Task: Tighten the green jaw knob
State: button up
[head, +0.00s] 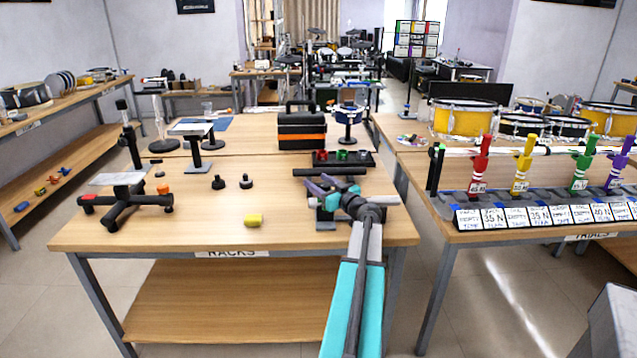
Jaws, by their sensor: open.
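On the right table, a green clamp-like piece (582,168) stands upright on a rail, between a yellow one (522,165) and a purple one (618,168). A red one (480,165) stands at the left of the row. A small green round piece (341,155) also sits in a dark tray on the left table. I cannot tell which green part is the jaw knob, or how tight either is. My gripper (328,186) is open over the right part of the left table, well left of the green clamp. What lies behind its fingers is partly hidden.
White cards (540,215) line the front of the right table (480,237). Drums (465,120) stand behind the row. A floor gap separates the tables.

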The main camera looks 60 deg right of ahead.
jog(key=shift+w, duration=0.1)
jog(key=c, duration=1.1)
jog(key=shift+o, duration=0.3)
jog(key=shift+a, duration=0.1)
